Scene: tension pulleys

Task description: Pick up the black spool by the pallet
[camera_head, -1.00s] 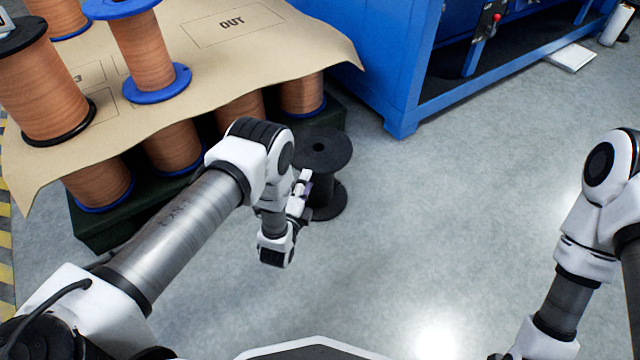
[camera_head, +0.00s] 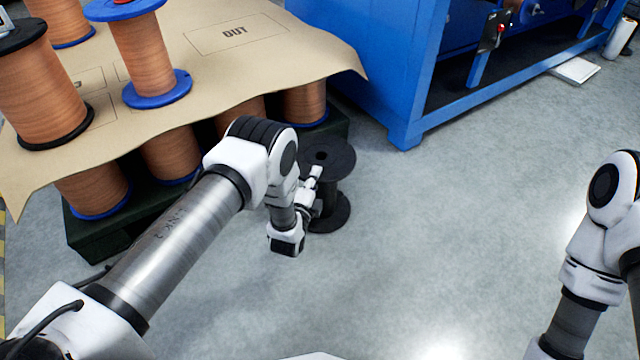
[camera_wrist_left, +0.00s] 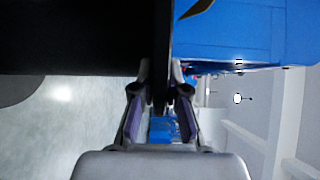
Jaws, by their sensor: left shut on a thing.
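The black spool (camera_head: 338,155) stands upright beside the pallet, just right of its corner, in the head view. My left gripper (camera_head: 316,176) is at the near left edge of the spool's top flange. In the left wrist view my left gripper (camera_wrist_left: 159,100) has a finger on each side of the thin black flange rim and is shut on it. The dark spool (camera_wrist_left: 75,40) fills the upper left of that view. The spool's lower flange seems to be on the floor; I cannot tell if it is slightly clear. My right gripper is out of view.
The dark green pallet (camera_head: 95,235) holds several copper spools, with a brown sheet (camera_head: 210,75) and more copper spools above. A blue machine (camera_head: 385,90) stands behind the black spool. The grey floor (camera_head: 430,240) in front and to the right is clear.

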